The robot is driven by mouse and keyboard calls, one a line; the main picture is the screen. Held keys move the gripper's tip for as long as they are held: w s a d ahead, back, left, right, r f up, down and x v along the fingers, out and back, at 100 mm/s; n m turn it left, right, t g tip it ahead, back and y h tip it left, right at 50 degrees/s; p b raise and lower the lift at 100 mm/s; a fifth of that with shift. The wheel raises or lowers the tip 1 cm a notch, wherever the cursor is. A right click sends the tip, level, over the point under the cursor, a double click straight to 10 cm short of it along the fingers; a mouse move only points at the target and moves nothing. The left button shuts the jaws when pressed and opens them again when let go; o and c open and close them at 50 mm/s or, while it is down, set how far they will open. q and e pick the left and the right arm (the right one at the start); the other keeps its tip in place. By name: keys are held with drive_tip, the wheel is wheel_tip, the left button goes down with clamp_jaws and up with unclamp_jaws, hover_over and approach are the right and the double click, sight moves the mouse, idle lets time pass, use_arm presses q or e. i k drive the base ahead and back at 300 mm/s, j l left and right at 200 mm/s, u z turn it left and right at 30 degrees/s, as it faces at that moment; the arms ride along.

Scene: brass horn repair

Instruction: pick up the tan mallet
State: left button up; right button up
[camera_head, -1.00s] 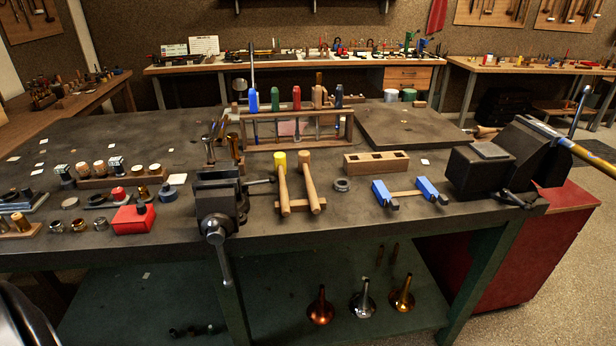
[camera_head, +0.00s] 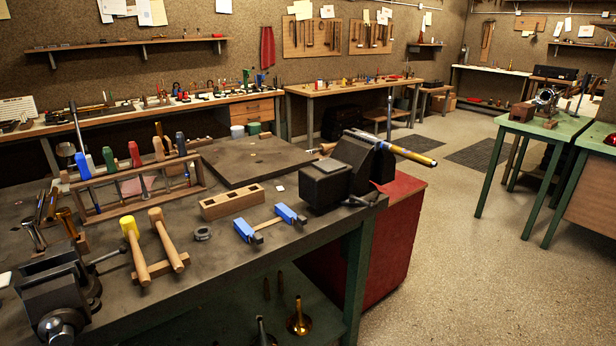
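The tan mallet (camera_head: 168,240) lies on the dark workbench (camera_head: 235,250), its tan head toward the back and its wooden handle toward the front edge. A yellow-headed mallet (camera_head: 135,250) lies just left of it, roughly parallel. Both rest on a small wooden holder near the handle ends. Neither of my grippers is in view.
A black vise (camera_head: 55,295) stands at the left front, and a larger one (camera_head: 330,180) at the right corner. A wooden rack of coloured-handled tools (camera_head: 135,185) stands behind the mallets. A wooden block (camera_head: 232,202), a blue clamp (camera_head: 246,231) and a ring (camera_head: 203,233) lie to their right.

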sight(155, 214)
drive_tip(key=i+u, duration=0.1)
drive_tip(key=u, duration=0.75)
